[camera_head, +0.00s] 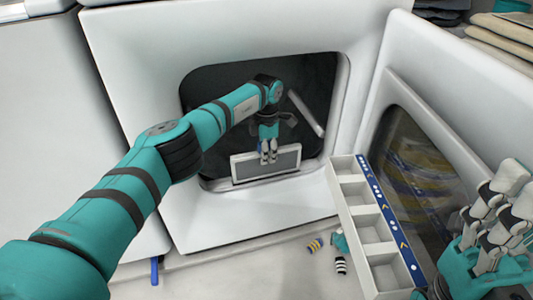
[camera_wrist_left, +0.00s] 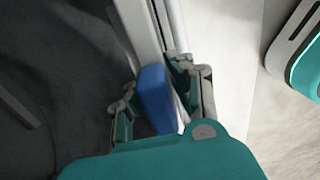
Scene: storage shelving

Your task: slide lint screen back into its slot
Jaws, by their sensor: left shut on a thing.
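The lint screen (camera_head: 287,160), a grey panel in a white frame, stands roughly upright at the lower lip of the dryer's door opening (camera_head: 343,85). My left gripper (camera_head: 268,158) is shut on its upper edge. In the left wrist view, my left gripper's fingers (camera_wrist_left: 160,95) close around a blue part (camera_wrist_left: 155,97) beside a white strip. The slot is not distinguishable; I cannot tell whether the screen's lower edge is inside it. My right gripper (camera_head: 497,215) is at the lower right, away from the screen; its jaw state is unclear.
A white compartmented tray (camera_head: 362,215) with a blue side stands right of the opening. Small striped items (camera_head: 341,265) lie beside it. The open dryer door (camera_head: 415,95) stands at the right. Folded cloths (camera_head: 500,35) lie at the top right. The floor in front is mostly clear.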

